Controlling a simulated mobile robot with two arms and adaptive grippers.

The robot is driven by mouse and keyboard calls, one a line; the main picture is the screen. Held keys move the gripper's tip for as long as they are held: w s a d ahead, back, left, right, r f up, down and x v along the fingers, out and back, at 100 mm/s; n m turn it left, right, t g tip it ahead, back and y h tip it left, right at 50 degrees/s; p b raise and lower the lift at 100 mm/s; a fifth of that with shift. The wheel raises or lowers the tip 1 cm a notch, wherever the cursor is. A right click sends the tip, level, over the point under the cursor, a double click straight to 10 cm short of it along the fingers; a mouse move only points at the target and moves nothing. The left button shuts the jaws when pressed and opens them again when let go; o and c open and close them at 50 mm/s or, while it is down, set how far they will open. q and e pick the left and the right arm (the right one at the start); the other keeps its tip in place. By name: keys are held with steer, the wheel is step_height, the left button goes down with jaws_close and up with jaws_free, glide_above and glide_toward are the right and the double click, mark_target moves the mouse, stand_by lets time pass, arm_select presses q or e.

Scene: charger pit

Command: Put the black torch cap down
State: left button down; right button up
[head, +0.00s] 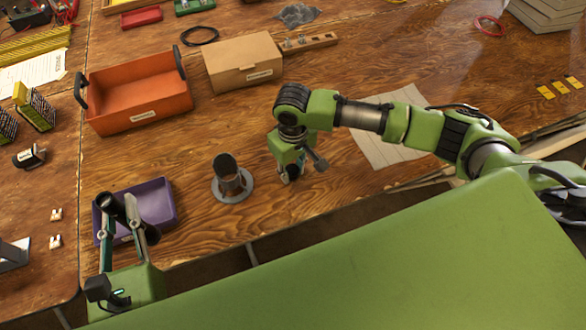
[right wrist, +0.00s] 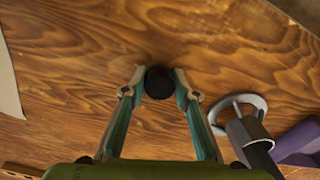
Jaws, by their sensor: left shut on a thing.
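The black torch cap (right wrist: 159,83) shows as a dark round disc between the fingertips of my right gripper (right wrist: 160,82) in the right wrist view. The fingers flank it closely on both sides; I cannot tell whether they press on it or whether it touches the table. In the head view my right gripper (head: 291,172) points down over the bare wood, right of the grey cylindrical holder (head: 232,186), and largely hides the cap. My left gripper (head: 127,226) is shut on a black cylindrical torch part (head: 111,206) above the purple tray (head: 158,201).
An orange bin (head: 137,116) and a cardboard box (head: 243,78) stand behind on the wooden table (head: 210,140). A paper sheet (head: 385,150) lies under my right arm. Bare wood surrounds my right gripper; the table's front edge is close.

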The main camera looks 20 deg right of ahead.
mark_target(292, 169)
arm_select(q)
steer(key=shift+w+f, duration=0.25)
steer(key=shift+w, duration=0.05)
arm_select(e)
steer(key=shift+o, duration=0.6)
steer(key=shift+s+f, duration=0.2)
steer(key=shift+f, duration=0.5)
arm_select(q)
steer(key=shift+s, duration=0.1)
arm_select(e)
steer(key=shift+r, duration=0.1)
steer(key=shift+r, duration=0.15)
arm_select(q)
steer(key=shift+f, duration=0.2)
arm_select(e)
step_height(292, 169, up, 13)
steer(key=shift+w+r, duration=0.15)
steer(key=shift+w, duration=0.05)
